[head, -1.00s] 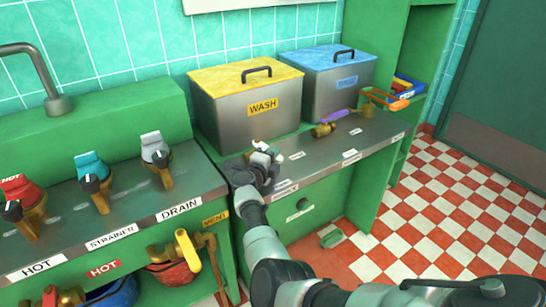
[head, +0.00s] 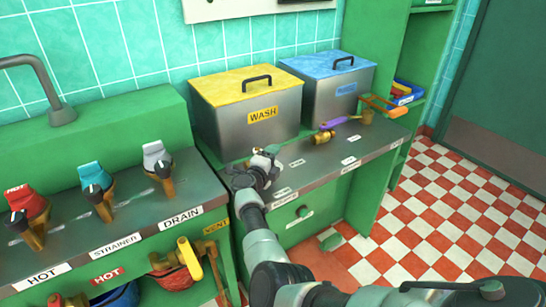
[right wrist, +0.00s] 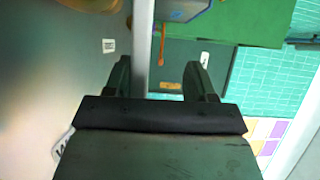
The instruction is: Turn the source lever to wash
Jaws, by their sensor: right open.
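My right gripper (head: 268,162) is low over the steel counter (head: 300,177), in front of the WASH bin. Its fingers show apart in the right wrist view (right wrist: 162,75), with nothing clearly held between them. A small white piece shows at its tip in the head view; I cannot tell whether it is a handle. To its right are a brass valve with a purple lever (head: 333,123) and one with an orange lever (head: 383,106). The counter labels are too small to read, so I cannot tell which lever is the source lever. The left gripper is out of view.
The WASH bin (head: 245,120) with a yellow lid and a steel bin (head: 338,95) with a blue lid stand behind the counter's work area. At left are red, teal and grey taps (head: 157,158). Open checkered floor (head: 430,215) lies at right.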

